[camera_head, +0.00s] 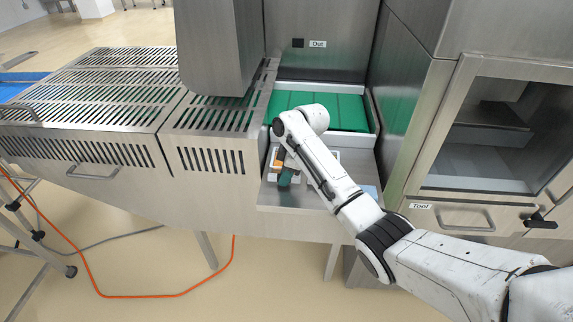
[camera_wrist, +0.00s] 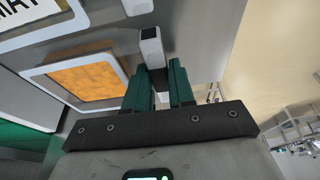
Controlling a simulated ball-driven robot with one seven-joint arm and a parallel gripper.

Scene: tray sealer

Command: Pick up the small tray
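A small white-rimmed tray (camera_wrist: 36,79) with orange contents lies left of my gripper's fingers in the wrist view. In the head view only a bit of its orange contents (camera_head: 278,158) shows beside my arm. My gripper (camera_wrist: 160,82) has two dark green fingers with a gap between them. The left finger is close to the tray's right edge; I cannot tell if they touch. A small grey-white block (camera_wrist: 152,45) with a dark lower part shows beyond the gap, and nothing is clearly clamped. In the head view my arm hides most of the tray.
A second white-framed item with black lettering (camera_wrist: 20,18) is at the wrist view's upper left. A green conveyor belt (camera_head: 345,111) lies behind the steel shelf (camera_head: 300,198). A slotted metal cover (camera_head: 90,90) stands left, a steel cabinet (camera_head: 440,150) right.

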